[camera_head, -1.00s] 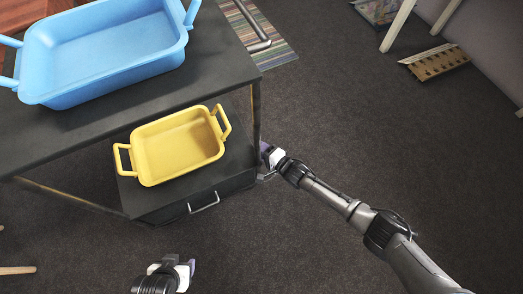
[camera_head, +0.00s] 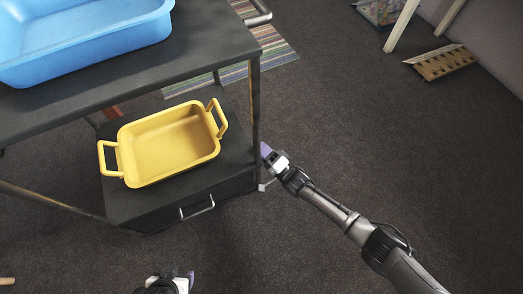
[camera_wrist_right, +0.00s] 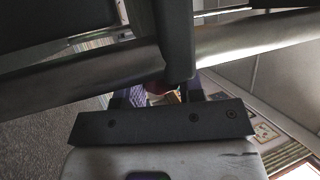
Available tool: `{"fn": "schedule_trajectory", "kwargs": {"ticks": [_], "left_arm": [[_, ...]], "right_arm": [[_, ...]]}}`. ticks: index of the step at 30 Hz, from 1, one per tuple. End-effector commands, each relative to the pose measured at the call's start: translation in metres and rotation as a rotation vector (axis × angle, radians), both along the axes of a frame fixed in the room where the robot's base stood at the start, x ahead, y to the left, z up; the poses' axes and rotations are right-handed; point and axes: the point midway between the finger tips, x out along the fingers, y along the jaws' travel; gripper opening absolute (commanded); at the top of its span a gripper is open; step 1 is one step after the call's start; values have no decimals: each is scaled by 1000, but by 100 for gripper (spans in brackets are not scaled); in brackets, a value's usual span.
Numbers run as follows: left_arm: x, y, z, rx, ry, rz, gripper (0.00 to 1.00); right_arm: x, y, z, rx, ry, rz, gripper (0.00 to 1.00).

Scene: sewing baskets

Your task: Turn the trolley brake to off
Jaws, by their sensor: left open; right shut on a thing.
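The dark trolley (camera_head: 228,190) stands on the left, with a drawer (camera_head: 197,207) below its lower shelf. My right gripper (camera_head: 268,153) is low beside the trolley's near right leg (camera_head: 255,105). In the right wrist view its purple fingers (camera_wrist_right: 160,95) close around a small red part (camera_wrist_right: 155,87), with a dark post (camera_wrist_right: 175,40) in front. That part is mostly hidden, so I cannot tell for sure that it is the brake, nor its setting. My left gripper (camera_head: 184,281) is open and empty at the bottom edge, partly cut off.
A blue basket (camera_head: 90,50) is on the trolley's top and a yellow basket (camera_head: 170,145) on its lower shelf. A striped rug (camera_head: 275,52) lies behind. A wooden piece (camera_head: 440,62) lies at the back right.

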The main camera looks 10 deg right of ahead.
Motion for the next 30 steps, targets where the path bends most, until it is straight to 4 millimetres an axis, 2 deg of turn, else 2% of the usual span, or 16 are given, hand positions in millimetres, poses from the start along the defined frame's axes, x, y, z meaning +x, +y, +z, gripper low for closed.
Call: {"fn": "schedule_trajectory", "kwargs": {"ticks": [12, 13, 20, 30], "left_arm": [[0, 0, 0, 0, 0, 0, 61], [0, 0, 0, 0, 0, 0, 61], [0, 0, 0, 0, -1, 0, 61], [0, 0, 3, 0, -1, 0, 61]], "right_arm": [[0, 0, 0, 1, -6, 0, 12], [0, 0, 0, 1, -6, 0, 38], [0, 0, 0, 1, -6, 0, 60], [-3, -3, -1, 0, -4, 0, 61]]}}
